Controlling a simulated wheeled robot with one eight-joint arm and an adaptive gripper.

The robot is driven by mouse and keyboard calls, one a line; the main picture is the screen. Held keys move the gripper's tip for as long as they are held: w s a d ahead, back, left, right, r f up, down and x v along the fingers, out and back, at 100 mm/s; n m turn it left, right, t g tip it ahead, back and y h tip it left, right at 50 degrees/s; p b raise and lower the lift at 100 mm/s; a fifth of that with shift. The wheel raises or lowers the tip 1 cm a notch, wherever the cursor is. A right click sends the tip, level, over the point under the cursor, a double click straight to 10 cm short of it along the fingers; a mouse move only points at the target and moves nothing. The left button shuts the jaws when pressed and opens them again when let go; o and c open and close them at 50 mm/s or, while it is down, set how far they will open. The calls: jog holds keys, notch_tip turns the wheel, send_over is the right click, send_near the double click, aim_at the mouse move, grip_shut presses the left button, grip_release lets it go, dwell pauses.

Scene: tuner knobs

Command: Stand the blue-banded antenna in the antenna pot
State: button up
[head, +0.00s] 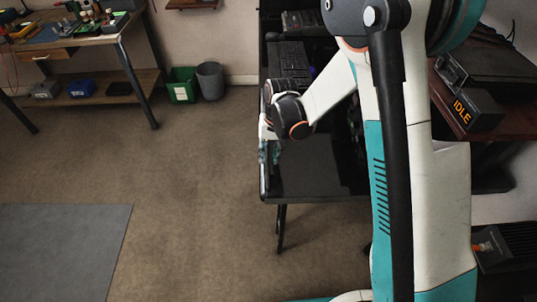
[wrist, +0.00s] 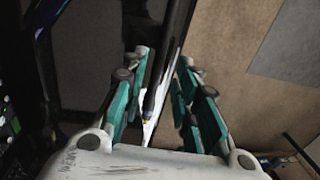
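In the wrist view a thin dark rod with a small blue and yellow band (wrist: 147,120) shows low between the fingers. It may be the blue-banded antenna; its far end merges with a dark edge behind it. My gripper (wrist: 163,68) has its two teal-padded fingers apart, with a visible gap on both sides of the rod. I see neither finger touching it. In the head view my gripper (head: 264,152) is at the left edge of the dark bench (head: 310,180), partly hidden by my wrist. I cannot make out the antenna pot in either view.
A keyboard-like device (head: 287,58) and dark equipment stand at the bench's back. My arm hides much of the bench's right side. A box reading IDLE (head: 474,108) sits on a brown desk at right. Green (head: 181,85) and grey (head: 210,80) bins stand by the wall.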

jog(key=s+d+r+t+p, duration=0.1)
jog(key=s+d+r, duration=0.2)
jog(key=r, duration=0.6)
jog(key=s+d+r+t+p, duration=0.1)
jog(key=s+d+r, duration=0.2)
jog(key=r, duration=0.5)
jog(key=s+d+r+t+p, duration=0.1)
jog(key=s+d+r+p, duration=0.15)
jog(key=r, duration=0.65)
jog(key=s+d+r+t, duration=0.2)
jog(key=s+d, duration=0.1)
jog(key=s, duration=0.3)
jog(key=s+d+r+t+h, duration=0.1)
jog(key=s+d+r+t, duration=0.1)
jog(key=s+d, duration=0.2)
jog(key=shift+s+d+b, duration=0.25)
jog(key=shift+s+b, duration=0.15)
jog(key=shift+s, duration=1.2)
